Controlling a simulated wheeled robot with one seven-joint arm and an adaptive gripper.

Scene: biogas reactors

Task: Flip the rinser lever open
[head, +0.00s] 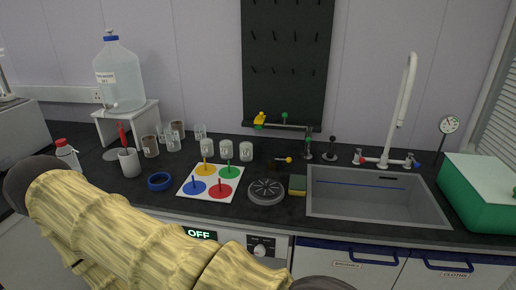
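A round grey slotted disc that looks like the rinser (266,191) sits on the dark counter, left of the sink. Just behind it is a small dark fitting with a short lever (284,160) that ends in a yellow knob. The lever lies roughly level, with its knob to the right. I cannot tell for certain that this lever belongs to the rinser. My arm crosses the lower left in front of the counter. My gripper does not show.
A sponge (298,185) lies between the disc and the sink (376,205). A card with colored circles (193,187) and several cups (246,151) stand left and behind. Taps (307,149) rise behind the lever. A green box (480,202) stands at far right.

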